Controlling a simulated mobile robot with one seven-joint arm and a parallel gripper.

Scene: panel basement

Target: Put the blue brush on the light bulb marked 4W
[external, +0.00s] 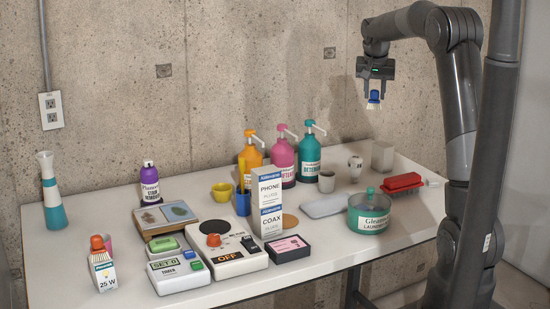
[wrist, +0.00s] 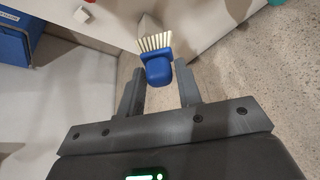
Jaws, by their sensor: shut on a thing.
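The blue brush (external: 374,96), with pale bristles, hangs in my gripper (external: 374,90), high above the right back part of the table. In the wrist view the brush (wrist: 157,68) sits at the tips of my gripper (wrist: 159,85), its bristles pointing away from the palm. The fingers are shut on its blue body. I cannot read a 4W mark anywhere. A small white rounded thing with dark marks (external: 355,169) stands near the back right and may be a bulb.
The white table (external: 110,205) is crowded: pump bottles (external: 283,160) at the back, a tall Phone/Coax box (external: 267,205) in the middle, a teal-banded pot (external: 369,213) and a red brush (external: 403,182) at right. Bare table shows at the left. A blue bin (wrist: 14,45) is below.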

